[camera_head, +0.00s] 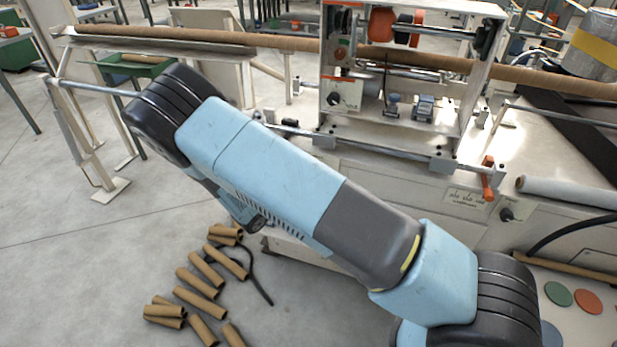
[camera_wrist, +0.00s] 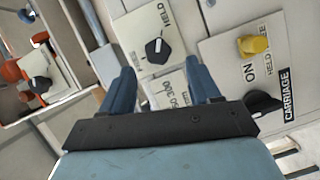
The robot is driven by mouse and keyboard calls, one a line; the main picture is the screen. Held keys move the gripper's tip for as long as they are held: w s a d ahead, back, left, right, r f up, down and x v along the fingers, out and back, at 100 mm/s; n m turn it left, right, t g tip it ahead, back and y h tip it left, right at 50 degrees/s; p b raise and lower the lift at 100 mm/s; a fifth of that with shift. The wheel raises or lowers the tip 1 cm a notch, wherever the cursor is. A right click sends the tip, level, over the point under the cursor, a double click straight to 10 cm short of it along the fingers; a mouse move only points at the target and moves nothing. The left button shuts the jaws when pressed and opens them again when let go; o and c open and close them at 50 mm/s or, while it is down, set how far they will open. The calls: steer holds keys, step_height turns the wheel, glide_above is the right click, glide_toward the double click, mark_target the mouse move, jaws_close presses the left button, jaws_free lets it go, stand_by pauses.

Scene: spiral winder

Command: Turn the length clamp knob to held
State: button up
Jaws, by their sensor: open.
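The knob (camera_wrist: 154,53) that appears to be the length clamp knob is black with a white mark. It sits on a cream plate with the word HELD above it and a smaller, unclear word at its left. I cannot tell exactly where its mark points. My gripper (camera_wrist: 164,76) is open and empty, its two blue fingers apart, with the knob just beyond the gap between the tips. A scale plate (camera_wrist: 174,90) shows between the fingers.
The carriage panel (camera_wrist: 222,48), with a yellow knob (camera_wrist: 254,44) and a black knob (camera_wrist: 262,102), lies right of the fingers. A metal rail (camera_wrist: 88,20) is at the left. An orange handle (camera_head: 487,178) hangs near the scale plate. Cardboard tubes (camera_head: 200,282) lie on the floor.

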steer(key=v, duration=0.7)
steer(key=shift+s+a, duration=0.2)
steer(key=s+d+r+m+g+y, duration=0.25)
steer(key=d+r+g, duration=0.35)
steer(key=d+r, duration=0.5)
steer(key=s+d+r+m+g+y, duration=0.1)
steer(key=d+r+m+g, duration=0.35)
steer(key=d+r, duration=0.7)
steer(key=s+d+r+t+y, duration=0.1)
steer(key=s+d+r+y, duration=0.3)
steer(key=s+r, duration=0.5)
steer(key=s+d+r+t+y, duration=0.2)
steer(key=s+d+r+y, duration=0.2)
steer(key=s+r, duration=0.6)
steer(key=shift+s+d+r, duration=0.25)
steer(key=shift+s+d, duration=0.05)
steer(key=shift+s, duration=0.55)
steer(key=shift+t, duration=0.25)
steer(key=shift+c, duration=0.3)
